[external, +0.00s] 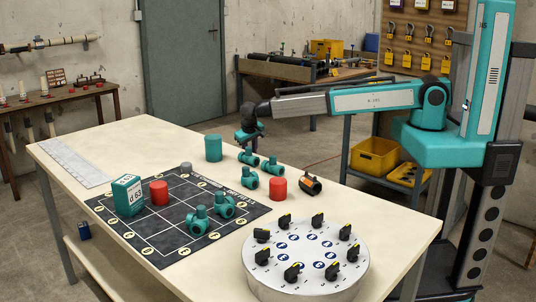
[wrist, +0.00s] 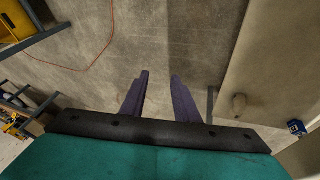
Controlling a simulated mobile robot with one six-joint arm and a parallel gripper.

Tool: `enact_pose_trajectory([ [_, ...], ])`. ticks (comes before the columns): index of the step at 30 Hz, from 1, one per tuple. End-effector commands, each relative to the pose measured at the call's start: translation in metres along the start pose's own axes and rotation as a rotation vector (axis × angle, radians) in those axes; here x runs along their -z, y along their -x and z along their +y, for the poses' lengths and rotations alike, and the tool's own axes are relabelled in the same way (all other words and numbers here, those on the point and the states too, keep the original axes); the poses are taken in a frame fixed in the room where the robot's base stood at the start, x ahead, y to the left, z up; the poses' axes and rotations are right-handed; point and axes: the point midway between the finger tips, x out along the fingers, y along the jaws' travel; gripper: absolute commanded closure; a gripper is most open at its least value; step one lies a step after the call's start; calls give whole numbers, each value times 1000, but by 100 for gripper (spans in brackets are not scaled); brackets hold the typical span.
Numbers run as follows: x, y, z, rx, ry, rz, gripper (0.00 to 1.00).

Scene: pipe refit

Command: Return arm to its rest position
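My arm reaches left across the far part of the table in the external view, with my gripper (external: 249,134) hanging at its end above the table's far edge. In the wrist view my gripper (wrist: 158,95) has two purple-grey fingers standing apart with bare floor showing between them. Nothing is held.
A black grid mat (external: 170,240) carries a green box (external: 128,195), a red cylinder (external: 159,192) and green fittings (external: 222,205). A green cylinder (external: 213,148), a red cylinder (external: 278,188) and a round dial plate (external: 306,262) with black knobs stand nearby. Yellow bins (external: 374,157) sit behind.

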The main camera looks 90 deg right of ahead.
Motion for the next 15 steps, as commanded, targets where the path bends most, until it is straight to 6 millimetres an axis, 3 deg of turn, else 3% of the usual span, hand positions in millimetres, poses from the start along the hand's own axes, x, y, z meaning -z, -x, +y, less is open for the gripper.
enact_pose_trajectory([
  [1,-27,-11,0,0,41,-25,72],
  [3,-57,-24,-2,3,100,-56,72],
  [15,-228,-83,11,31,419,-240,72],
])
